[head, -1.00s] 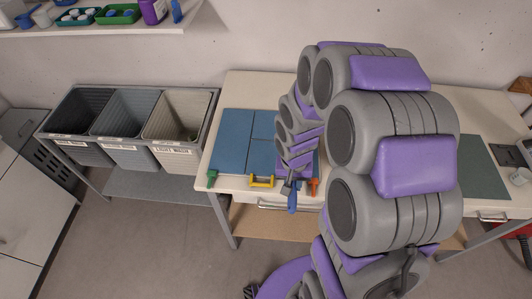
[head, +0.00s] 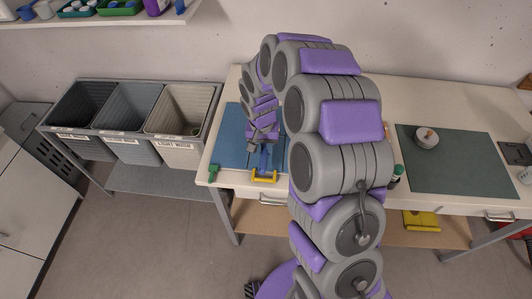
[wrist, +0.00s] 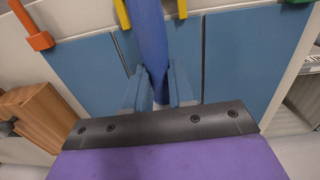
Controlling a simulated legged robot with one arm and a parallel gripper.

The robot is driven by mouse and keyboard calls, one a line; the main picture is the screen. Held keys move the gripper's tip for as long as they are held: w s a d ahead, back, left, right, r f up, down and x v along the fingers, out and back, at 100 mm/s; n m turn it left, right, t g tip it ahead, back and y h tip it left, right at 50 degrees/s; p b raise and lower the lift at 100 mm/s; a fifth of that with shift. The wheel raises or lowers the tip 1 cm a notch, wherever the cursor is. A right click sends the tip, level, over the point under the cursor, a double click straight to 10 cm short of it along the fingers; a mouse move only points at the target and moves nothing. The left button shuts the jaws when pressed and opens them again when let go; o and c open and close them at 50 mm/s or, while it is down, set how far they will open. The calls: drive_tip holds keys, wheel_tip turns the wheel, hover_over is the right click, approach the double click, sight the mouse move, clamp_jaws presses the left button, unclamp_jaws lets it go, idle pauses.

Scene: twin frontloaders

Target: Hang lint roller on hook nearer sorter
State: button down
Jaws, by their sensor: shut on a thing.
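My gripper (head: 264,146) is shut on the blue lint roller (wrist: 150,40), whose handle runs away from the fingers (wrist: 157,90) in the wrist view. In the head view the blue roller (head: 264,160) points toward the table's front edge, just behind a yellow bracket (head: 264,177). In the wrist view it passes between the bracket's two yellow arms (wrist: 178,11); I cannot tell if it touches them. A green hook (head: 213,172) is on the front edge nearer the sorter (head: 128,125). An orange hook (wrist: 36,38) shows only in the wrist view. The roller's head is not clearly visible.
Blue panels (head: 232,140) lie on the table under my gripper. A wooden block (wrist: 45,112) stands beside it in the wrist view. A green mat (head: 462,165) with a small round container (head: 426,137) lies to the right. My arm hides the table's middle.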

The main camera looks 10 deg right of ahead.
sight(263, 150)
drive_tip(key=a+f, duration=0.2)
drive_tip(key=f, duration=0.1)
drive_tip(key=shift+a+f+b, duration=0.1)
drive_tip(key=shift+f+b, duration=0.05)
drive_tip(key=shift+b, duration=0.15)
drive_tip(key=shift+d, duration=0.8)
drive_tip(key=c, duration=1.2)
unclamp_jaws()
drive_tip(key=shift+d, duration=0.45)
drive_tip(key=shift+o, duration=0.7)
drive_tip(key=shift+a, duration=0.1)
drive_tip(key=shift+o, duration=0.5)
drive_tip(key=shift+a, duration=1.05)
drive_tip(key=r, duration=0.1)
drive_tip(key=d+r, duration=0.1)
drive_tip(key=r, duration=0.1)
drive_tip(key=r+p, duration=0.1)
drive_tip(key=r, duration=0.1)
drive_tip(key=shift+d+r, duration=0.15)
drive_tip(key=shift+d, duration=0.15)
drive_tip(key=s+r+n+p, duration=0.1)
drive_tip(key=s+r, duration=0.7)
drive_tip(key=r, duration=0.4)
drive_tip(key=s+d+r+n, duration=0.1)
drive_tip(key=s+r, duration=0.1)
drive_tip(key=s, duration=1.1)
drive_tip(key=s+d+r+n+g, duration=0.1)
drive_tip(key=s+r, duration=0.2)
drive_tip(key=s, duration=1)
drive_tip(key=shift+s+n+g+y, duration=0.3)
